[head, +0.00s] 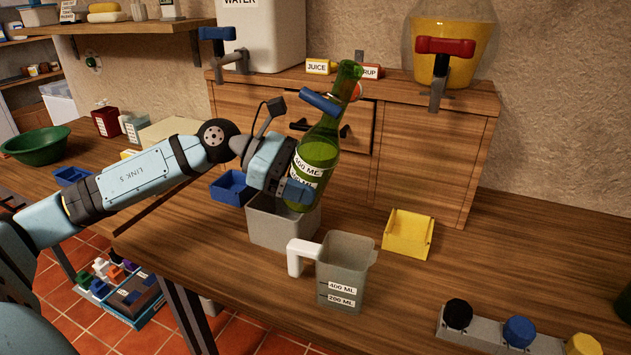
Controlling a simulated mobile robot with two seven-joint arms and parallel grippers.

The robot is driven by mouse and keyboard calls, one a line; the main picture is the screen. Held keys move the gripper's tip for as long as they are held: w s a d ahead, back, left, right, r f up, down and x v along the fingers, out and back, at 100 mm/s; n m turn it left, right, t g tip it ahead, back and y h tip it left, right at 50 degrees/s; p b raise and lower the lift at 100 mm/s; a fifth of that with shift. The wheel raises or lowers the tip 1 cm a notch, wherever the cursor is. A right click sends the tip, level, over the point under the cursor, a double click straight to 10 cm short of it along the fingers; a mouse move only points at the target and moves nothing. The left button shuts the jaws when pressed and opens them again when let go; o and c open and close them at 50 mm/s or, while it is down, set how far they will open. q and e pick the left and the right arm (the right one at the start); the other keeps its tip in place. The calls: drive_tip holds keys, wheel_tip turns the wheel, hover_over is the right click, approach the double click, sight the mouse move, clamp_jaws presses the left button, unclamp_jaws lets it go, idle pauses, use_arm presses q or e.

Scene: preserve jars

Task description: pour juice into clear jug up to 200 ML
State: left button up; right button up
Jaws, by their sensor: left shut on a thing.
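My left gripper (306,152) is shut on a green glass bottle (321,151) with white ML labels. The bottle is tilted slightly, its neck up and leaning right, with its base above a grey open box (284,228). The clear jug (345,262) stands upright on the table, right of and in front of the box. It has a white handle and 400 ML and 200 ML marks, and I see no liquid in it. A JUICE tag (317,67) is on the cabinet top behind. My right gripper is not in view.
A yellow bin (408,234) is right of the jug and a blue bin (231,187) is behind the grey box. A row of coloured knobs (519,331) is at front right. A WATER container (270,35) and an orange-filled glass container (450,45) stand on the cabinet (425,150).

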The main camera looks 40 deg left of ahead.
use_arm(q)
drive_tip(key=shift+m+y, duration=0.5)
drive_tip(key=shift+y, duration=0.3)
drive_tip(key=shift+w+a+f+b, duration=0.2)
drive_tip(key=shift+a+f+b, duration=0.6)
drive_tip(key=shift+w+a+f+b, duration=0.2)
drive_tip(key=shift+a+f+b, duration=0.55)
drive_tip(key=shift+a+b, duration=0.05)
drive_tip(key=shift+w+a+f+y+b, duration=0.1)
drive_tip(key=shift+a+f+y+b, duration=0.2)
drive_tip(key=shift+a+f+b, duration=0.2)
drive_tip(key=shift+w+a+f+b, duration=0.1)
drive_tip(key=shift+a+f+b, duration=0.2)
drive_tip(key=shift+a+b, duration=0.15)
drive_tip(key=w+a+r+m+y+b, duration=0.1)
drive_tip(key=a+r+m+y, duration=0.2)
drive_tip(key=a+r+y, duration=0.4)
drive_tip(key=shift+w+r+m+t+y, duration=0.3)
drive_tip(key=shift+r+t+y, duration=0.1)
drive_tip(key=shift+r, duration=1.1)
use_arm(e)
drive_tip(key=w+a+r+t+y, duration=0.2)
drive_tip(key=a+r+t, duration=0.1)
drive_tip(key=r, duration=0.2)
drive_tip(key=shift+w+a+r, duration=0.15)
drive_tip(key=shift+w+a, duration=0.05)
